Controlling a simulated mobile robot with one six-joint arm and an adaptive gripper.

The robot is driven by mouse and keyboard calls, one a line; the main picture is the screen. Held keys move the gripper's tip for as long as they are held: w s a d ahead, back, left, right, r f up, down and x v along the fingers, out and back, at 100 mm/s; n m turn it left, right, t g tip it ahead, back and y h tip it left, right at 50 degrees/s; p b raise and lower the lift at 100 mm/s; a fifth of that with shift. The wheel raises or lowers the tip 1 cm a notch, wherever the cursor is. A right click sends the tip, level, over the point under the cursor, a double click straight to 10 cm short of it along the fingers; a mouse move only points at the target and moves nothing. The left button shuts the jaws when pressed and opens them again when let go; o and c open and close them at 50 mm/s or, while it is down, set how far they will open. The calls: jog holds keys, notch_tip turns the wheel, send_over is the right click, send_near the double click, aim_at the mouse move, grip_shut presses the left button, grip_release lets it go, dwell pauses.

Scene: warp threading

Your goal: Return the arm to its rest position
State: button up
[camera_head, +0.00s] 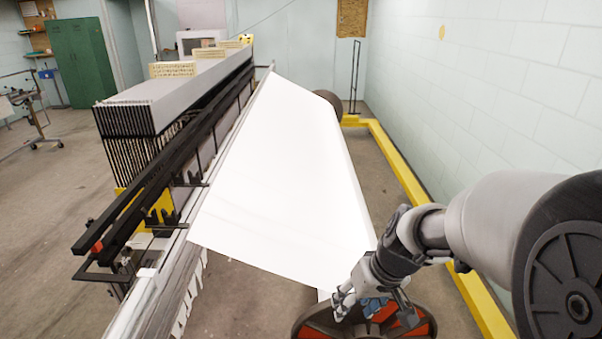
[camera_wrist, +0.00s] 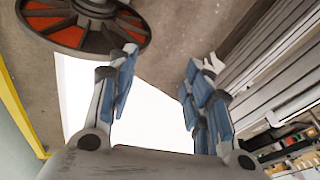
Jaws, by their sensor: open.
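My gripper (camera_head: 374,293) is at the lower right of the head view, at the near right corner of the white sheet (camera_head: 285,165) and in front of the dark wheel with red-orange panels (camera_head: 312,330). In the wrist view my gripper (camera_wrist: 158,88) has its two blue-padded fingers spread apart with nothing between them. The white sheet (camera_wrist: 150,112) shows behind the fingers there, and the wheel (camera_wrist: 70,38) is at the upper left. My arm reaches in from the right edge of the head view.
A weaving machine with black rails (camera_head: 165,185) and a bank of thin grey plates (camera_head: 150,105) stands left of the sheet. A yellow floor frame (camera_head: 400,170) runs along the pale block wall (camera_head: 490,90). A green cabinet (camera_head: 82,62) is far left. Bare floor lies at left.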

jog(key=s+d+r+m+t+h, duration=0.1)
jog(key=s+r, duration=0.4)
jog(key=s, duration=0.5)
jog(key=s+d+r+m+t+h, duration=0.1)
jog(key=s+d+r, duration=0.1)
jog(key=s+r, duration=0.3)
jog(key=s, duration=0.4)
jog(key=shift+s+r+h, duration=0.3)
jog(key=shift+s+r, duration=0.1)
